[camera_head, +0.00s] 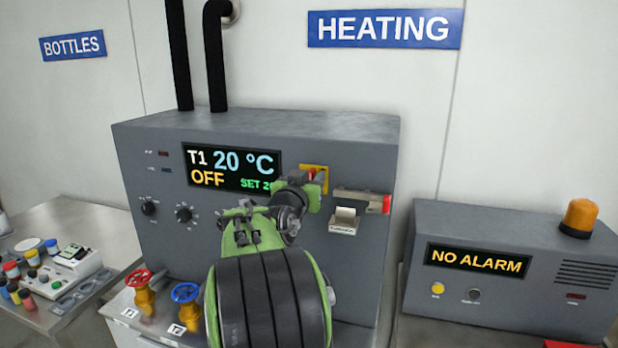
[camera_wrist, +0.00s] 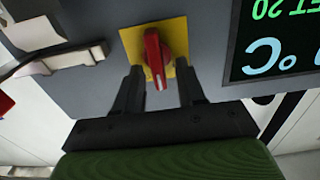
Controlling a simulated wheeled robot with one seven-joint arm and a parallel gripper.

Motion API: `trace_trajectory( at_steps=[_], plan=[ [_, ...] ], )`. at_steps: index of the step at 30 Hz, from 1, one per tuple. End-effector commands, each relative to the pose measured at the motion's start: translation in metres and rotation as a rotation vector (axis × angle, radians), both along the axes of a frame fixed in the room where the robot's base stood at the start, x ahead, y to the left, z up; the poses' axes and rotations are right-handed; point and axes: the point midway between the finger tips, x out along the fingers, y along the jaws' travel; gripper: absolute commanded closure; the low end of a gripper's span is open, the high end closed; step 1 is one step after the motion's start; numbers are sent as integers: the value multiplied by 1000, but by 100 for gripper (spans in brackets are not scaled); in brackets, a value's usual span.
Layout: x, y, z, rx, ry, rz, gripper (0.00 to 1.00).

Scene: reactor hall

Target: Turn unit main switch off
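The main switch is a red rotary handle on a yellow plate. In the wrist view the handle (camera_wrist: 154,55) stands nearly along the picture's vertical, with a white mark at its lower end. In the head view the yellow plate (camera_head: 314,168) shows at the right of the display, partly hidden by my gripper (camera_head: 306,183). In the wrist view my gripper (camera_wrist: 161,80) is open, with one black finger on each side of the handle and a visible gap to it on both sides. Whether the fingertips touch the plate, I cannot tell.
The grey heating unit's display (camera_head: 232,168) reads T1 20 °C and OFF. Red (camera_head: 139,278) and blue (camera_head: 186,292) valve wheels stand below. An alarm box (camera_head: 510,270) reads NO ALARM.

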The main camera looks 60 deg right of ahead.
Motion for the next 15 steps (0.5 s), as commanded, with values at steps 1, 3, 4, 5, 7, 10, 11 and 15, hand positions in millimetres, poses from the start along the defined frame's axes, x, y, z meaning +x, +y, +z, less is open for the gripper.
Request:
trace_trajectory(
  at_steps=[1, 3, 4, 5, 7, 10, 11, 15],
  plan=[
    [0, 0, 0, 0, 0, 0, 61],
    [0, 0, 0, 0, 0, 0, 64],
    [0, 0, 0, 0, 0, 0, 68],
    [0, 0, 0, 0, 0, 0, 73],
    [0, 0, 0, 0, 0, 0, 84],
    [0, 1, 0, 0, 0, 0, 99],
    [0, 1, 0, 0, 0, 0, 100],
    [0, 1, 0, 0, 0, 0, 100]
  ],
)
